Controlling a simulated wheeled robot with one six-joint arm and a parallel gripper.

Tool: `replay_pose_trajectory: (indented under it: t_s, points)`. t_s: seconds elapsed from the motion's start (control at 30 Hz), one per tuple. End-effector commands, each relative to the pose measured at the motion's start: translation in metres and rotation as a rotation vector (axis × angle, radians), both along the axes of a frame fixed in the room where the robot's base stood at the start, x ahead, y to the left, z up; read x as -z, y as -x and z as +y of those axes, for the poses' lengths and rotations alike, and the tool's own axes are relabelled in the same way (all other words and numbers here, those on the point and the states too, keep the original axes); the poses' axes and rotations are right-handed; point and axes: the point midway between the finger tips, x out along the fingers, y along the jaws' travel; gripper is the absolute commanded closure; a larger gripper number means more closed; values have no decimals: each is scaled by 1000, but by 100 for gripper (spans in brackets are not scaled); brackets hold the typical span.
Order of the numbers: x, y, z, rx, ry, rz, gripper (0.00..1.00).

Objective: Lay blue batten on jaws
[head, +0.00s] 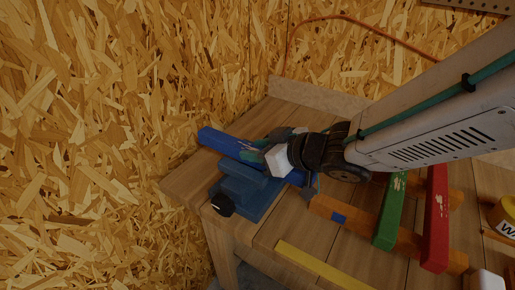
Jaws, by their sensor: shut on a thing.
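The blue batten (218,141) lies slantwise near the bench's left end, its far-left end sticking out past my gripper. My gripper (264,154) is shut on the batten around its middle and hides part of it. The blue-grey vise (243,188), with a black knob (222,205) at its front, stands directly below and in front of the batten in the head view. The batten overlaps the vise's upper back edge in the picture. I cannot tell whether it touches the jaws or hangs just above them.
A green batten (389,218) and a red batten (436,222) lie across orange wooden rails (330,209) to the right. A yellow strip (318,266) lies at the front. A labelled tin (506,215) stands at the right edge. A chipboard wall (110,90) rises behind.

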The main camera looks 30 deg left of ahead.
Motion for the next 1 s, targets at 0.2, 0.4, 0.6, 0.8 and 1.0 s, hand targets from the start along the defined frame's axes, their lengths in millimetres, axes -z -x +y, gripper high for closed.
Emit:
replay_pose_trajectory:
  t_s: [0.2,0.4,0.6,0.8,1.0]
  points:
    - [1,0,0,-1,0,0,93]
    - [6,0,0,-1,0,0,93]
    - [9,0,0,-1,-1,0,93]
    - [13,0,0,-1,0,0,93]
    - [14,0,0,-1,0,0,38]
